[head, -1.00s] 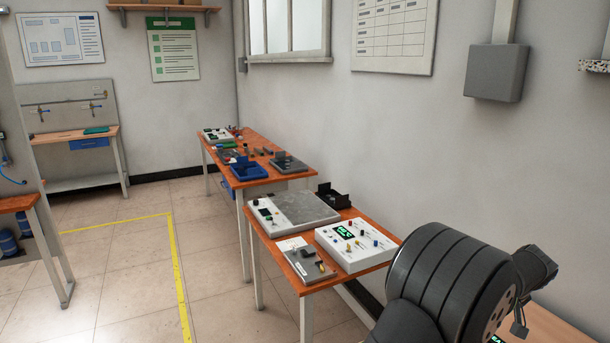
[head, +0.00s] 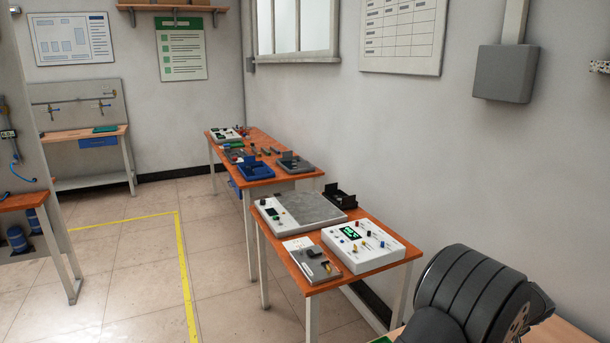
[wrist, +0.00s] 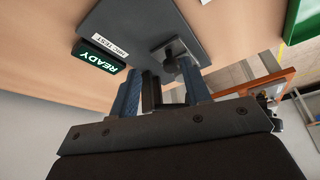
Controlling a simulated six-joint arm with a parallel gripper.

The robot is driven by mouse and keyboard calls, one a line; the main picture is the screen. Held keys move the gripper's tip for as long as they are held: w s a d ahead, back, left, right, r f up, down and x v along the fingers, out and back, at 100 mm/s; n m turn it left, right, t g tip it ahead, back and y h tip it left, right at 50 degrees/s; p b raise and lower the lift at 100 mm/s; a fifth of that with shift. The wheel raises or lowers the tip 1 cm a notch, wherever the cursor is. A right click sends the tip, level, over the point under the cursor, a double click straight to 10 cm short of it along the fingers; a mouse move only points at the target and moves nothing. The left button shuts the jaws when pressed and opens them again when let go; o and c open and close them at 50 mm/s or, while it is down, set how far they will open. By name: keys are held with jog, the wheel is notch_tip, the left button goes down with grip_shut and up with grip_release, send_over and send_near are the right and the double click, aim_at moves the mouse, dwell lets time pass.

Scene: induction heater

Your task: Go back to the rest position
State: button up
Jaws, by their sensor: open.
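My gripper (wrist: 158,70) shows in the wrist view with its two blue-padded fingers spread apart. I see nothing held between them. Beyond the fingertips is a dark grey instrument (wrist: 145,25) on a wooden surface, with a green READY display (wrist: 99,57) and a small white label. A metal fixture with a dark round part (wrist: 171,64) stands on it near the right finger; I cannot tell whether they touch. In the head view only a dark rounded link of my arm shows at the lower right, and my gripper is out of that view.
A near wooden table (head: 318,288) carries a white panel box (head: 372,246), a grey-topped unit (head: 309,208) and a small grey device (head: 312,261). Another table with a blue tray (head: 256,171) stands behind. Tiled floor (head: 130,270) to the left is clear. A wall runs along the right.

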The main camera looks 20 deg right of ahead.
jog(key=v, duration=1.4)
jog(key=w+d+f+m+g+y, duration=0.1)
jog(key=w+d+m+g, duration=0.2)
jog(key=w, duration=0.3)
jog(key=shift+w+m+g+y, duration=0.4)
jog(key=shift+m+g, duration=0.2)
jog(key=shift+m, duration=0.2)
jog(key=shift+f, duration=0.1)
dwell(1.3)
